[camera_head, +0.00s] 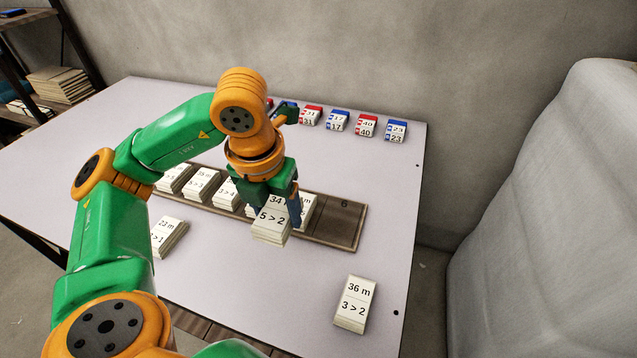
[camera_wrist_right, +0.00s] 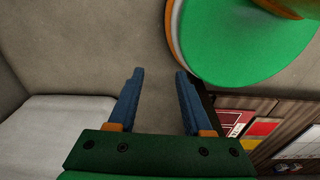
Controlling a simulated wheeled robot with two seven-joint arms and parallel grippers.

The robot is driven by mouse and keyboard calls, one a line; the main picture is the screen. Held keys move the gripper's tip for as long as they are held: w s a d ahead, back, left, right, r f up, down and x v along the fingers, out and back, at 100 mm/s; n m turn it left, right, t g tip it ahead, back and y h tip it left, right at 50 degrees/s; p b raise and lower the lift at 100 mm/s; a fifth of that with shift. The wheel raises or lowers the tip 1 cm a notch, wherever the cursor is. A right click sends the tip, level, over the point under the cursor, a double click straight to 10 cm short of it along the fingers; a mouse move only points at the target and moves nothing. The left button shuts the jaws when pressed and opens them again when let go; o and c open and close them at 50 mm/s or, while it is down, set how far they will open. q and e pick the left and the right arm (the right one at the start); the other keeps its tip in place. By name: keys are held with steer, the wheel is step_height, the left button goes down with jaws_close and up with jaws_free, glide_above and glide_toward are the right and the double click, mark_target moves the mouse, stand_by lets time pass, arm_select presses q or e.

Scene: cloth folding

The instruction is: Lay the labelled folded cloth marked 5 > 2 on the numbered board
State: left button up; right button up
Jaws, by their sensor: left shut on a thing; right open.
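The folded cloth marked 5 > 2 (camera_head: 270,228) is a cream stack with "34 m" partly visible on its label. My left gripper (camera_head: 277,212) is shut on it, at the near edge of the numbered board. The brown board (camera_head: 340,226) holds a row of labelled cloths, and its bare right end shows the number 6. I cannot tell whether the held cloth touches anything below. My left arm hides part of the board. In the right wrist view my right gripper (camera_wrist_right: 158,95) is open and empty, away from the cloths.
A cloth marked 3 > 2 (camera_head: 354,304) lies at the table's front right, and another (camera_head: 168,236) lies left of the held one. Small red and blue tagged blocks (camera_head: 339,120) line the table's back. A pale covered bulk (camera_head: 550,220) stands right of the table.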

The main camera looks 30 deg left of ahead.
arm_select(q)
steer(key=w+d+f+p, duration=0.2)
steer(key=w+f, duration=0.2)
steer(key=w, duration=0.5)
glide_above(337, 224)
steer(key=f, duration=0.3)
steer(key=s+f, duration=0.1)
steer(key=f, duration=0.1)
steer(key=shift+f, duration=0.2)
steer(key=f, duration=0.3)
steer(key=shift+w+d+f, duration=0.1)
steer(key=shift+w+f, duration=0.2)
arm_select(e)
step_height(337, 224, up, 2)
steer(key=shift+a+r, duration=0.1)
steer(key=shift+r, duration=0.05)
arm_select(q)
steer(key=shift+f, duration=0.1)
